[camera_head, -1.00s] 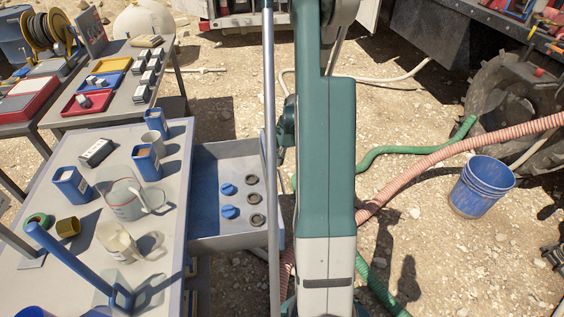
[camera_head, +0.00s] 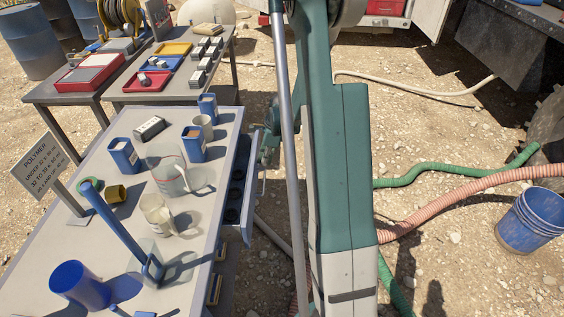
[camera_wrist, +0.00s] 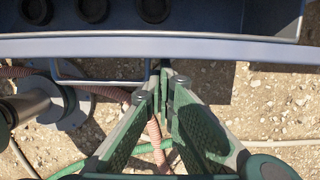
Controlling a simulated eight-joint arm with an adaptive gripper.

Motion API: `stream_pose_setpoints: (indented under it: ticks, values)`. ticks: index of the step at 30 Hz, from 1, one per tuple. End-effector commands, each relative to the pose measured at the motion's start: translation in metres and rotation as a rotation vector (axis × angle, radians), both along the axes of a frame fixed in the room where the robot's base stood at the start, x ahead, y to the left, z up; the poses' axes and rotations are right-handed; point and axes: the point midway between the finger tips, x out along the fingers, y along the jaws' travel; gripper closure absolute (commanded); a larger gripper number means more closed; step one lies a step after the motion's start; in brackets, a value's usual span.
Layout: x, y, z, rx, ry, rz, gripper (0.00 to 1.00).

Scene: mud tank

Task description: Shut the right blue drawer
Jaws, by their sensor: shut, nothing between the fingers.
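The blue drawer (camera_head: 252,205) is at the right side of the white table in the head view, pulled out only a short way. Its pale front rim (camera_wrist: 215,49) crosses the top of the wrist view, with the dark blue inside and round dark pieces (camera_wrist: 92,10) beyond it. A thin bar handle (camera_wrist: 105,83) shows below the rim. My gripper (camera_wrist: 163,80) is shut and empty, its fingertips at the drawer's outer face beside the handle's right end; contact is hard to tell. In the head view my arm hides part of the drawer's surroundings.
The white table (camera_head: 105,215) carries blue containers (camera_head: 124,155), a clear jug (camera_head: 168,172), a jar (camera_head: 157,214) and a blue cup (camera_head: 80,286). A green hose (camera_head: 450,171), a pink hose (camera_head: 455,202) and a blue bucket (camera_head: 531,220) lie right of my arm on gravel.

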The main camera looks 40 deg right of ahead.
Motion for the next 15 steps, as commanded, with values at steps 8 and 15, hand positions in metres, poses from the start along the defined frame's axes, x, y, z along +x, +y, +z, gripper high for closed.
stream_pose_setpoints:
  ticks: [8,15]
  values:
    - [0.044,0.044,0.0,0.0,0.0,0.002,1.0]
    - [0.061,0.061,0.0,0.0,0.0,0.0,1.0]
